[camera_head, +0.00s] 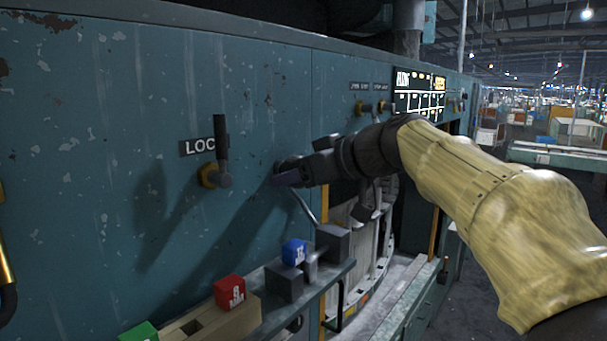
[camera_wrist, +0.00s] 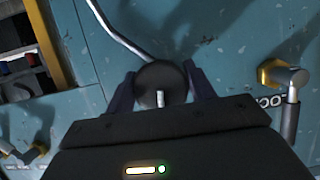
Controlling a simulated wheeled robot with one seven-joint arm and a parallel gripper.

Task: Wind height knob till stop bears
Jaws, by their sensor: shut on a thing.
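The height knob is a dark round knob on the teal machine panel. It shows between my fingers in the wrist view (camera_wrist: 161,82), with a small pale pin or pointer at its middle. In the head view my gripper (camera_head: 284,178) reaches the panel from the right, and its fingers largely hide the knob. In the wrist view my gripper (camera_wrist: 160,90) has one dark finger on each side of the knob and is shut on it. The stop cannot be made out for certain.
A lock lever (camera_head: 222,150) stands upright left of my gripper, beside a partly hidden "LOC" label. A bent metal rod (camera_head: 303,206) runs down near the knob.

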